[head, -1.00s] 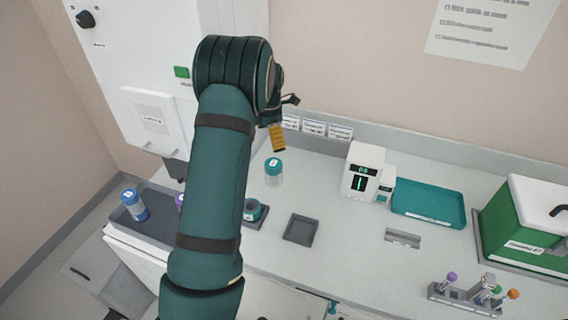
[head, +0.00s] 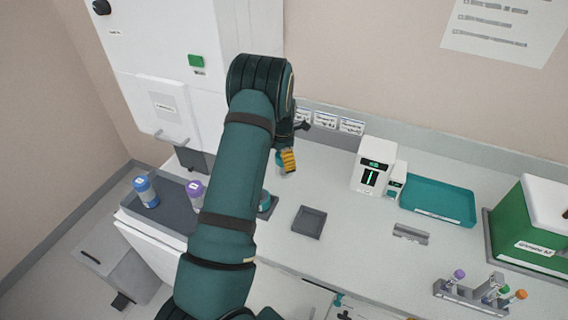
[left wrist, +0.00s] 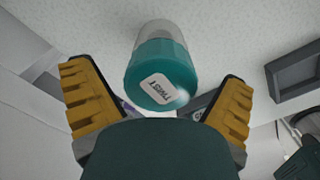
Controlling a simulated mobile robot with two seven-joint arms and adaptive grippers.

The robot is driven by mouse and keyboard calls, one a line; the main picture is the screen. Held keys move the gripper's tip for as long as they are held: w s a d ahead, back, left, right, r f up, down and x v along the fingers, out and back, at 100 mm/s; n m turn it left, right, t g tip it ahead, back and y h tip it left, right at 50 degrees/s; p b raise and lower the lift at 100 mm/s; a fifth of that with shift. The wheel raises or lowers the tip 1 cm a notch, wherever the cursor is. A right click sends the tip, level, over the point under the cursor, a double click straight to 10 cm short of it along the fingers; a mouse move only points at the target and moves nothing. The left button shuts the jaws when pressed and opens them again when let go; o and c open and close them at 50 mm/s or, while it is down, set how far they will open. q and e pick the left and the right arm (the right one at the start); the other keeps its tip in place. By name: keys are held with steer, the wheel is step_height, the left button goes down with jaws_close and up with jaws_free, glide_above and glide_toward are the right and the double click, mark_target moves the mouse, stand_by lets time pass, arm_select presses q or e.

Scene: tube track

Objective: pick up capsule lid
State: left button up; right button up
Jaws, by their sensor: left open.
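The capsule lid (left wrist: 158,75) is teal with a white label reading "TWIST". It sits on top of a clear, pale capsule (left wrist: 160,33) standing on the counter. In the left wrist view the two fingers (left wrist: 155,98) stand on either side of the lid, with gaps. My right gripper is not in view.
A dark square tray (head: 309,222) lies right of the capsule. A white device (head: 373,165) and a teal tray (head: 438,200) stand further right. A grey tray (head: 165,215) at left holds blue-capped (head: 146,191) and purple-capped (head: 194,192) containers. A green box (head: 530,225) is far right.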

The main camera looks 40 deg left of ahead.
arm_select(q)
steer(key=shift+f, duration=0.7)
steer(key=shift+c, duration=0.3)
steer(key=c, duration=1.3)
steer(key=shift+r, duration=0.15)
step_height(320, 180, up, 10)
steer(key=shift+f, duration=0.1)
